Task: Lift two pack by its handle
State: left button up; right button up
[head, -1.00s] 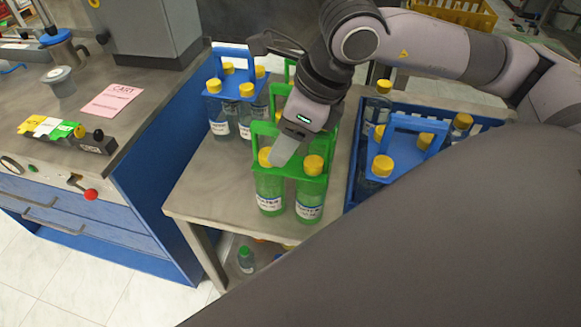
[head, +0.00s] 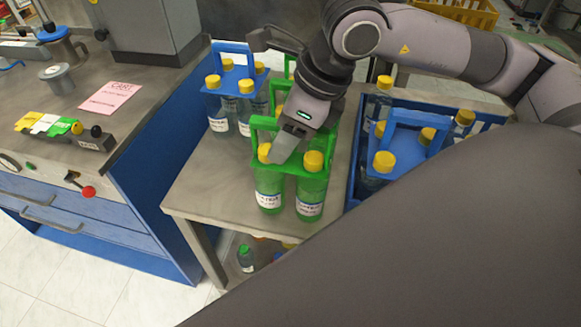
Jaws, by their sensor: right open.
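The nearest green pack (head: 316,160) stands upright on the cart top and shows two yellow-capped bottles (head: 311,193) at its front. Its green handle (head: 262,123) rises above the bottles and is partly hidden by my right gripper. My right gripper (head: 281,150) is open, pointing down at this handle just above the caps. I cannot tell whether the handle lies between the fingers or whether they touch it. More green carrier parts and yellow caps (head: 280,84) show behind the gripper, mostly hidden. My left gripper is not in view.
A blue pack (head: 232,68) stands at the cart's back left. Another blue pack (head: 408,145) sits in a blue crate (head: 352,178) close on the right. The grey cart top (head: 197,182) is bare at front left. A workbench (head: 140,115) stands left.

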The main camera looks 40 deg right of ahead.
grip_shut()
jog(key=shift+r, duration=0.1)
dwell(0.4)
